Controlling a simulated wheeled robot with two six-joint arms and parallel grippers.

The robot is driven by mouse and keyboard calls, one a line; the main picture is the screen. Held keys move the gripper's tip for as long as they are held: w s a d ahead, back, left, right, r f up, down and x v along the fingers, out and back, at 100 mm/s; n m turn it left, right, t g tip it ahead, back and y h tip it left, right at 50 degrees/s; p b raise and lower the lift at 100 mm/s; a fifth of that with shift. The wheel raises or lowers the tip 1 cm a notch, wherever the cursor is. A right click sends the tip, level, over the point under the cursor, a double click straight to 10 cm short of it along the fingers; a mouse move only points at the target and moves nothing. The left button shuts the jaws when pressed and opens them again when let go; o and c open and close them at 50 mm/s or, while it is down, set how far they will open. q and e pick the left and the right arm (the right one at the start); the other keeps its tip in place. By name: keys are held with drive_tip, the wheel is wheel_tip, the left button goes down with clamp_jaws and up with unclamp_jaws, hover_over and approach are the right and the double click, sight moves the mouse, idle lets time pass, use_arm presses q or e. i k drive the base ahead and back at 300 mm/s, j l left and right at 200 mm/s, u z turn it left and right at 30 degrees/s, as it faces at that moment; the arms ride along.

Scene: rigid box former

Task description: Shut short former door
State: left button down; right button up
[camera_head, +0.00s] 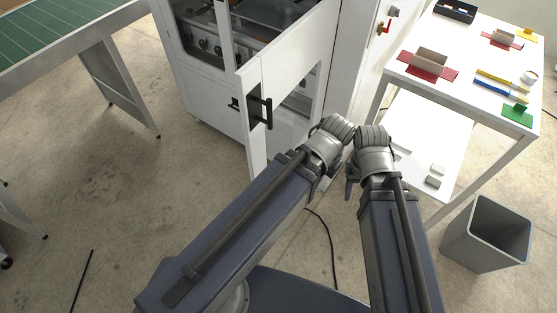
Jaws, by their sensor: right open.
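The short former door (285,78) is a white framed panel with a window opening. It stands swung out from the white box former (207,90), towards me. Its black bar handle (264,112) is on the door's left part. My right gripper (349,188) shows only in part, below its wrist, right of the door's lower edge; it is open and apart from the handle. My left arm ends at a grey wrist near the door's lower right, and its fingers are hidden.
A white table (405,78) with red pieces and small parts stands at the right, with a lower shelf. A grey bin (486,236) is at lower right. A green-topped conveyor (50,32) is at upper left.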

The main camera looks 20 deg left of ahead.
sight(263, 82)
drive_tip(key=i+l, duration=0.1)
drive_tip(key=l, duration=0.4)
drive_tip(key=i+l, duration=0.15)
drive_tip(key=l, duration=0.3)
drive_tip(key=i+l, duration=0.1)
drive_tip(key=l, duration=0.4)
drive_tip(key=i+l, duration=0.1)
drive_tip(key=l, duration=0.35)
drive_tip(key=l+u, duration=0.55)
drive_tip(key=j+u, duration=0.1)
drive_tip(key=u, duration=0.75)
drive_tip(key=i+l, duration=0.05)
